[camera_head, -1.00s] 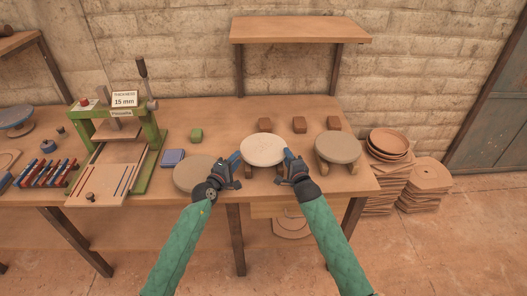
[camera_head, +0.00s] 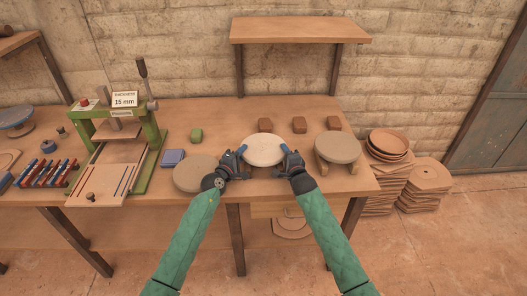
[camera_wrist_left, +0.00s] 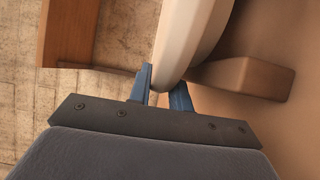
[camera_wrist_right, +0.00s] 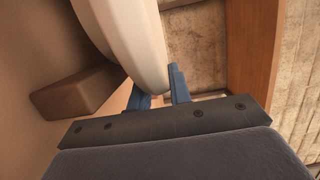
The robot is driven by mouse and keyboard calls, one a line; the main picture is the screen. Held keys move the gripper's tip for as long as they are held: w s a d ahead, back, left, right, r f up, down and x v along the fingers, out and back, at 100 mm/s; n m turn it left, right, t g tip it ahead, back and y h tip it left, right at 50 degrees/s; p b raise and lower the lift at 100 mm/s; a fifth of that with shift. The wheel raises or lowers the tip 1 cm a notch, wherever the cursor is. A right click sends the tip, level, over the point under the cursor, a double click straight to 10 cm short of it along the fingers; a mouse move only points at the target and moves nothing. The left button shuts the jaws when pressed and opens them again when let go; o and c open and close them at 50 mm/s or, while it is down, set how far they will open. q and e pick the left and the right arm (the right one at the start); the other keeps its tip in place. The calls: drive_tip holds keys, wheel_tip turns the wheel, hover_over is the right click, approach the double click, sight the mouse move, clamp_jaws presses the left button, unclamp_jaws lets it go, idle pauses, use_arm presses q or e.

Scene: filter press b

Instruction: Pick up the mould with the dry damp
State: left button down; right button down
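A pale, cream round mould (camera_head: 264,149) rests at the middle of the bench front, on small wooden supports. My left gripper (camera_head: 241,153) is at its left rim and my right gripper (camera_head: 287,153) is at its right rim. In the left wrist view, the blue fingers (camera_wrist_left: 161,90) sit close on either side of the mould's rim (camera_wrist_left: 183,45). The right wrist view shows the fingers (camera_wrist_right: 160,90) likewise close about the rim (camera_wrist_right: 130,40). Both appear shut on it. The mould looks level, and any lift off the supports cannot be made out.
A grey-brown disc (camera_head: 192,174) lies to the left and a greyer round mould (camera_head: 337,147) stands on supports to the right. Brown blocks (camera_head: 299,125) sit behind. A green press (camera_head: 150,135) stands at the left, beneath no shelf. A wooden shelf (camera_head: 300,30) hangs above the back.

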use_arm(q)
drive_tip(key=shift+r, duration=0.15)
use_arm(e)
drive_tip(key=shift+r, duration=0.15)
